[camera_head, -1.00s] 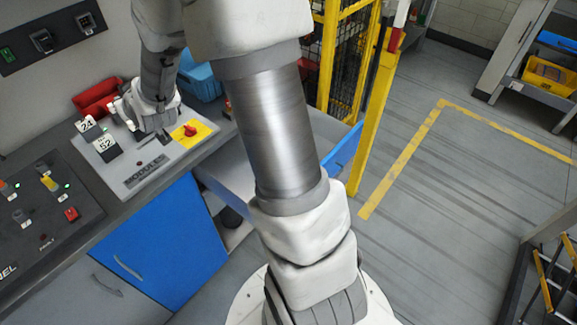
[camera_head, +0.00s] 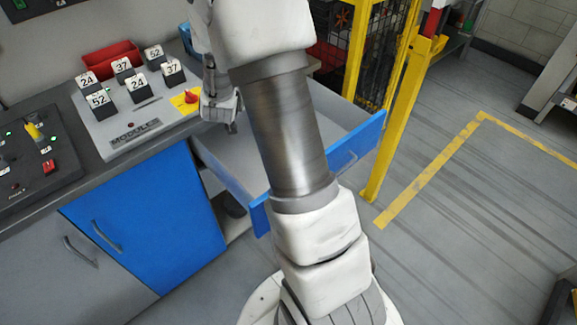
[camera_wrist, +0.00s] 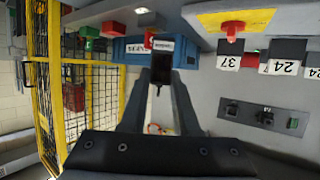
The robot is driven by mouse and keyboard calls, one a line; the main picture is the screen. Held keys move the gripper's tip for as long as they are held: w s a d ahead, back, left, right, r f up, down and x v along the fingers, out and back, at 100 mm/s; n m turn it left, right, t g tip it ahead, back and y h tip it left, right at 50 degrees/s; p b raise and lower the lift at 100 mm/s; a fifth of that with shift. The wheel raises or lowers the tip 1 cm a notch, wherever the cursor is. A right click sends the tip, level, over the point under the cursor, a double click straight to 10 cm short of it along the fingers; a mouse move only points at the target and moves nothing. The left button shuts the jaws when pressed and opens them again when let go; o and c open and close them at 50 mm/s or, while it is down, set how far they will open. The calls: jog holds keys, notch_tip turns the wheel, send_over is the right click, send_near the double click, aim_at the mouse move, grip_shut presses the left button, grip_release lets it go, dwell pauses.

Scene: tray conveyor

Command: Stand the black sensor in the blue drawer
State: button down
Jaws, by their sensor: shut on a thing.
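My gripper (camera_head: 222,112) hangs at the left side of the open blue drawer (camera_head: 362,143), just right of the grey panel. In the wrist view my gripper (camera_wrist: 160,85) is shut on a small black piece, the black sensor (camera_wrist: 161,68), held between the fingertips. A white label shows at its far end; its print is too small to read. In the head view the sensor is mostly hidden by my gripper. The drawer's grey inside is partly covered by my arm; the part that shows looks empty.
A grey panel (camera_head: 115,138) with several black blocks with numbered white labels stands left of my gripper. A red bin (camera_head: 110,58) is behind it. A blue box (camera_wrist: 122,50) shows in the wrist view. A yellow fence post (camera_head: 398,120) stands close to the drawer's right.

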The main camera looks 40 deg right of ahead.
jog(key=s+d+f+m+g+h+b, duration=0.3)
jog(key=d+f+b, duration=0.5)
jog(key=f, duration=0.1)
jog(key=s+d+f+m+g+h+b, duration=0.3)
jog(key=s+d+f+m+b, duration=0.1)
jog(key=d+f+b, duration=0.45)
notch_tip(320, 180, down, 9)
jog(key=b, duration=0.3)
jog(key=shift+d+r, duration=0.1)
jog(key=shift+r, duration=0.05)
jog(key=shift+y, duration=0.3)
jog(key=c, duration=0.7)
grip_release()
jog(key=shift+b, duration=0.3)
jog(key=shift+o, duration=0.2)
